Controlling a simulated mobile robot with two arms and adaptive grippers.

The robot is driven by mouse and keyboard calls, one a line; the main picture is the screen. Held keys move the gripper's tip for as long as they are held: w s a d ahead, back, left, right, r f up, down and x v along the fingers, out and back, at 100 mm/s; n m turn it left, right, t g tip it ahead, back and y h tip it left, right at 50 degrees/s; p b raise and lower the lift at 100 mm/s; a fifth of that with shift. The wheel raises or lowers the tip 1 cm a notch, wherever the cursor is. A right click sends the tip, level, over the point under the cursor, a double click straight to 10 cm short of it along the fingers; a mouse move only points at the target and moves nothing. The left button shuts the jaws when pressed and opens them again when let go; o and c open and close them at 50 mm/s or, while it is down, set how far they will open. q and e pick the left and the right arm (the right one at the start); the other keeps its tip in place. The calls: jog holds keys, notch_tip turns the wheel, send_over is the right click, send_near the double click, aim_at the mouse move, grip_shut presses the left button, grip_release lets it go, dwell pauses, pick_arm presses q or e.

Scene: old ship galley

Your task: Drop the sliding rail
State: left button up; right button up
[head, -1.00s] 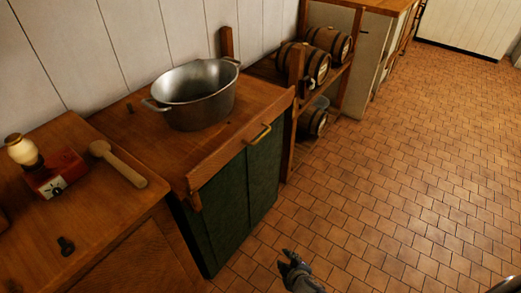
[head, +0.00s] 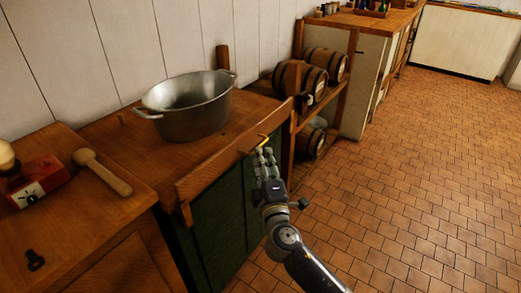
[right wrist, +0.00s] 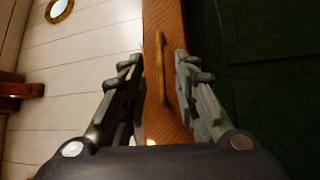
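The sliding rail (head: 215,170) is a long wooden board along the front edge of the pot's counter, its top standing above the counter top. A brass handle (head: 263,141) is on its front face near the far end. My right gripper (head: 265,155) is right at the handle in the head view and hides part of it. In the right wrist view the gripper (right wrist: 158,66) is open, with its fingers on either side of the rail (right wrist: 153,25) and handle (right wrist: 160,65). I cannot tell whether the fingers touch. My left gripper is not in view.
A large metal pot (head: 190,112) stands on the counter behind the rail. A mallet (head: 102,171) and a red box (head: 35,182) lie on the nearer counter. Barrels (head: 300,80) sit on a shelf beyond. The tiled floor (head: 420,160) at right is clear.

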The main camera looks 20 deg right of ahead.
aim_at(253, 143)
jog(key=w, duration=0.4)
jog(key=shift+w+d+r, duration=0.3)
grip_shut()
